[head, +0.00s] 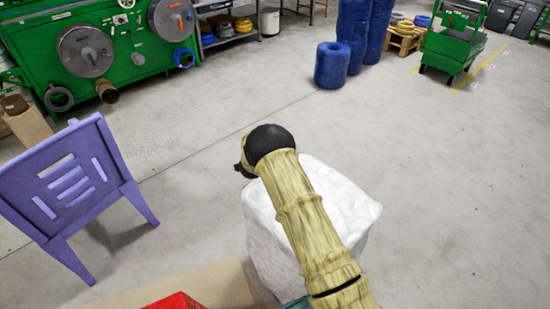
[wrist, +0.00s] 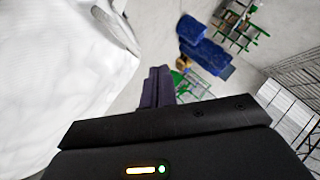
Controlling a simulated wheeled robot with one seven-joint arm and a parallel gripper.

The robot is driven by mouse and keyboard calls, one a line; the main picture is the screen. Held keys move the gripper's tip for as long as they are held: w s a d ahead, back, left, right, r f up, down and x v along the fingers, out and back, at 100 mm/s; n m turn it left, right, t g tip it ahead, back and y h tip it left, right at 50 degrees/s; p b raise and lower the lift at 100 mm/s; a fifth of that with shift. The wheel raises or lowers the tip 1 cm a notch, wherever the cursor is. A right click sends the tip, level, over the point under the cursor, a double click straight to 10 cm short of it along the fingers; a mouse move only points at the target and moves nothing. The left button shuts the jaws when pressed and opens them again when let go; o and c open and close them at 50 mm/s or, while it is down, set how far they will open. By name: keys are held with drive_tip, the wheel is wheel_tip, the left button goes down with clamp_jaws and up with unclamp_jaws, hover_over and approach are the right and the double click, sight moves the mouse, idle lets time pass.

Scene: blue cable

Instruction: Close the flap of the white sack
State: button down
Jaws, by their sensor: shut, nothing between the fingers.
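The white sack (head: 345,195) stands in the lower middle of the head view, partly hidden behind my arm. Its top looks white and crumpled, and I cannot make out the flap clearly there. In the wrist view the sack (wrist: 55,75) fills the left side as a large, pale, wrinkled surface. In the head view my arm hides most of the gripper.
A purple chair (head: 75,185) stands left of the sack. A red object (head: 178,301) and a cardboard-coloured surface (head: 225,285) are at the bottom edge. Blue drums (head: 333,65), a green cart (head: 452,45) and green machinery (head: 120,45) are farther back. Floor right of the sack is clear.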

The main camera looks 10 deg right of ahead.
drive_tip(key=r, duration=0.1)
drive_tip(key=s+a+r, duration=0.2)
drive_tip(key=shift+s+a+r, duration=0.25)
drive_tip(key=shift+r, duration=0.15)
drive_tip(key=s+d+r+n+g+y+p, duration=0.1)
drive_tip(key=s+d+r+n+y+p, duration=0.1)
drive_tip(key=s+r+n, duration=0.45)
drive_tip(key=s+d+r+n+g+y+p, duration=0.15)
drive_tip(key=s+r, duration=0.25)
drive_tip(key=r, duration=0.6)
drive_tip(key=s+d+r+n+g+p, duration=0.1)
drive_tip(key=s+d+r+n, duration=0.1)
drive_tip(key=s, duration=0.7)
drive_tip(key=s+d+r+n+g+p, duration=0.2)
drive_tip(key=s+d+r, duration=0.1)
drive_tip(key=s, duration=0.7)
drive_tip(key=s+d+r+n+g+p, duration=0.2)
drive_tip(key=s+d+r, duration=0.1)
drive_tip(key=s, duration=0.6)
drive_tip(key=shift+s+d+y, duration=0.25)
drive_tip(key=shift+s+y, duration=0.1)
